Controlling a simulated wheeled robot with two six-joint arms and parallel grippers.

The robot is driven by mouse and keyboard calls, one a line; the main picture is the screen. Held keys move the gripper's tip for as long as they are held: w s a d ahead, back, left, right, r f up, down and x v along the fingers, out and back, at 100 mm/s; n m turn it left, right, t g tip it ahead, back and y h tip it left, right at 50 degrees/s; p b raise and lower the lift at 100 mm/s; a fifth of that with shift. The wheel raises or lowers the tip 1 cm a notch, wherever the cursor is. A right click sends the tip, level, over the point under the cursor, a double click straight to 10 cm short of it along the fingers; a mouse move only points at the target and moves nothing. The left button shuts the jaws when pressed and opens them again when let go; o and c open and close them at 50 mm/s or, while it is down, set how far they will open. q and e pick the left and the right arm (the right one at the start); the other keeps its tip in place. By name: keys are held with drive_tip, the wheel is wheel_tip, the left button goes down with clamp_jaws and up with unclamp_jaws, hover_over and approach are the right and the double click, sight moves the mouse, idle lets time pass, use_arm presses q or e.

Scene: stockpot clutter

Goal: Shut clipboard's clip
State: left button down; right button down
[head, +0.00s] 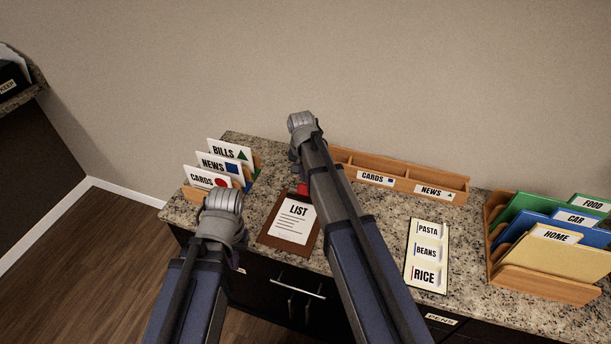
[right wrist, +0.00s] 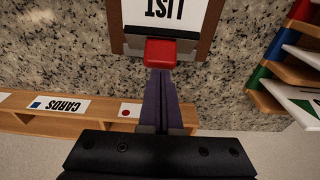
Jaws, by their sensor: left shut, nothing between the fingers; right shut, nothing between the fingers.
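The brown clipboard (head: 264,238) lies on the granite counter with a white sheet marked LIST. Its red clip (head: 303,188) is at the top edge, partly hidden by my right arm in the head view. In the right wrist view the red clip (right wrist: 160,54) sits at the sheet's edge; I cannot tell whether it is open. My right gripper (right wrist: 160,74) is shut and empty, its fingertips right beside the clip; contact is unclear. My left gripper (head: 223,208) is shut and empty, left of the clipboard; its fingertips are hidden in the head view.
A card rack (head: 190,194) with BILLS, NEWS and CARDS stands left of the clipboard. A wooden tray (head: 400,171) runs along the wall. A PASTA, BEANS, RICE panel (head: 427,256) and a folder rack (head: 545,284) are to the right.

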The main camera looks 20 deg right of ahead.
sight(304, 188)
drive_tip(key=shift+s+a, duration=0.15)
drive_tip(key=shift+s, duration=0.15)
drive_tip(key=shift+s+a+t+h, duration=0.15)
drive_tip(key=shift+t+h, duration=0.15)
drive_tip(key=shift+t, duration=0.2)
drive_tip(key=shift+s+a+f+t+h+b, duration=0.2)
drive_tip(key=shift+s+t+h+b, duration=0.25)
drive_tip(key=shift+b, duration=0.2)
drive_tip(key=s+t+b, duration=0.1)
drive_tip(key=a+t+h+b, duration=0.1)
drive_tip(key=b, duration=0.1)
drive_tip(key=shift+s+a+f, duration=0.1)
drive_tip(key=shift+s+f, duration=0.25)
drive_tip(key=shift+s, duration=0.05)
drive_tip(key=shift+s+a+t+h, duration=0.25)
drive_tip(key=shift+w+d, duration=0.1)
drive_tip(key=shift+w, duration=0.05)
idle(0.4)
drive_tip(key=shift+w+d, duration=0.3)
drive_tip(key=shift+w, duration=0.1)
drive_tip(key=shift+b, duration=0.3)
